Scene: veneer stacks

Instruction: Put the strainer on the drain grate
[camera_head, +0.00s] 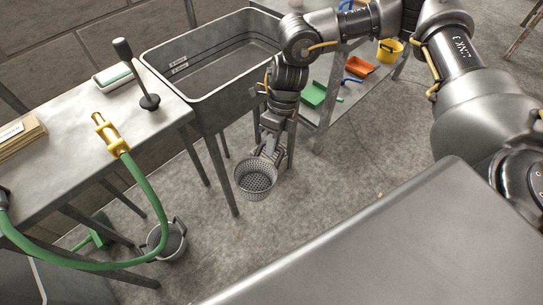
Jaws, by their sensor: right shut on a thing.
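The strainer (256,179) is a grey metal basket with a perforated bottom, seen from above, near the middle of the head view. My right gripper (268,156) is shut on its far rim and holds it in front of the sink, seemingly above the concrete floor. The fingertips are small and partly hidden at the rim. I cannot make out a drain grate in this view. My left gripper is not in view.
A deep grey sink (192,96) stands behind the strainer. A pot (172,243) stands on the floor. A shelf at right holds a yellow bucket (389,51) and scoops.

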